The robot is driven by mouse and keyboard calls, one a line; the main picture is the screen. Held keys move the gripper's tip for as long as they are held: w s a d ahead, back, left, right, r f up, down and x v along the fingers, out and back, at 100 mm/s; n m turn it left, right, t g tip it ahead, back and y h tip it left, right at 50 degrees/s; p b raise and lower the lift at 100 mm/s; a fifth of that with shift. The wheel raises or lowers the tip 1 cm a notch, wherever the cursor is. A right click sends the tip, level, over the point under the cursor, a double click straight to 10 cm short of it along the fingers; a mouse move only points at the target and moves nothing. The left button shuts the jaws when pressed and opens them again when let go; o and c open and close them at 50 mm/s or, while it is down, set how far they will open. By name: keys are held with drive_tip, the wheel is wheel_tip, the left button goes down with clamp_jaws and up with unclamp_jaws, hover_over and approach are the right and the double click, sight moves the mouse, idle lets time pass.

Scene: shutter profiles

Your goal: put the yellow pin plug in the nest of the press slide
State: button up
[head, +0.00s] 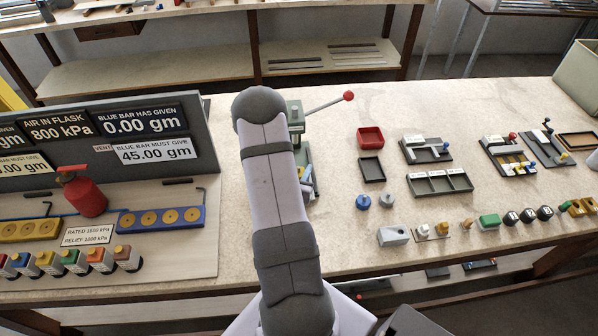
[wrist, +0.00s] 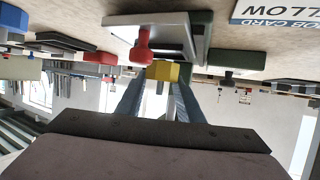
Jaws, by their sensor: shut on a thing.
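The wrist view is upside down. My gripper (wrist: 161,84) is shut on the yellow pin plug (wrist: 165,70), which sits between the two fingertips. The press shows in the wrist view as a grey and green body (wrist: 175,35) right by the plug, with a red knob (wrist: 143,42) in front of it. In the head view the green press (head: 296,112) is partly behind my arm, its lever with a red knob (head: 348,96) reaching to the right. My arm hides the gripper and plug there. The slide's nest is not clearly visible, and I cannot tell whether the plug touches it.
A grey board with signs (head: 150,150) and a red flask (head: 84,192) stands left of my arm. A job card (wrist: 278,12) lies near the press.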

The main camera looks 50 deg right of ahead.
drive_tip(key=shift+f, duration=0.7)
drive_tip(key=shift+f, duration=0.1)
drive_tip(key=shift+f, duration=0.15)
drive_tip(key=o, duration=1.1)
drive_tip(key=shift+c, duration=0.2)
drive_tip(key=shift+r, duration=0.3)
drive_tip(key=shift+s+a+r, duration=0.1)
drive_tip(key=shift+s+a, duration=0.05)
drive_tip(key=shift+a, duration=0.3)
drive_tip(key=p+v, duration=0.2)
drive_tip(key=v, duration=0.9)
drive_tip(key=shift+p, duration=0.3)
